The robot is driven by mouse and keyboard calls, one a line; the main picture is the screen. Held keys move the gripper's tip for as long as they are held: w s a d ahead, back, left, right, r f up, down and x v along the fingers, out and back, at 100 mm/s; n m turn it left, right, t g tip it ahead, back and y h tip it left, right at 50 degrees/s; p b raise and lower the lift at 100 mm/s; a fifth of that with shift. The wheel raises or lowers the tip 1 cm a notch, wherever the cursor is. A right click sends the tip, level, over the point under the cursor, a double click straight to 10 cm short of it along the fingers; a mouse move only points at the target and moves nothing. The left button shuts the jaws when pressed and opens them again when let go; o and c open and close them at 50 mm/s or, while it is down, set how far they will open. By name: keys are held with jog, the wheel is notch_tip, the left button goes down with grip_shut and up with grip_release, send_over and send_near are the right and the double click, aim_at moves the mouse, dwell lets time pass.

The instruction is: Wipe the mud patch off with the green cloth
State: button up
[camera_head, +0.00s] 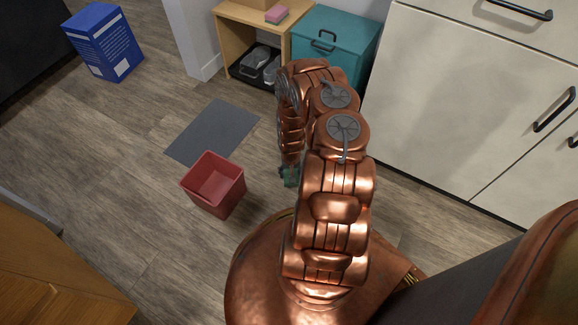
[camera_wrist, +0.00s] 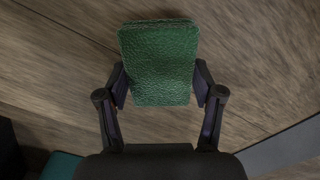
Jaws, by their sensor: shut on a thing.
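My gripper (camera_wrist: 160,88) is shut on the green cloth (camera_wrist: 158,55), with one finger at each side of it in the wrist view. The cloth looks like a thick, textured rectangular pad, and wood floor shows behind it. In the head view only a small green bit of the cloth (camera_head: 291,177) shows at the left of my copper arm, low over the floor. Most of the gripper is hidden there by the arm. I see no mud patch in either view; the arm covers part of the floor.
A red open bin (camera_head: 230,199) stands left of my arm, by a grey mat (camera_head: 213,132). A wooden shelf (camera_head: 241,42) holds shoes (camera_head: 257,60) and a pink sponge-like block (camera_head: 277,14). A teal box (camera_head: 345,40), white cabinets (camera_head: 465,100) and a blue box (camera_head: 103,42) stand around.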

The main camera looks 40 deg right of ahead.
jog(key=shift+s+a+p, duration=0.25)
jog(key=shift+a+p, duration=0.15)
jog(key=shift+a, duration=0.8)
jog(key=shift+a+r+p, duration=0.1)
jog(key=shift+r+p, duration=0.3)
jog(key=shift+p, duration=0.1)
jog(key=shift+s+d+r+p, duration=0.1)
jog(key=shift+d+r+p, duration=0.1)
jog(key=shift+r, duration=0.35)
jog(key=shift+d+r+p, duration=0.1)
jog(key=shift+r+p, duration=0.1)
jog(key=shift+r, duration=0.3)
notch_tip(320, 180, up, 5)
jog(key=p, duration=0.5)
jog(key=shift+r+p, duration=0.15)
jog(key=shift+p, duration=0.2)
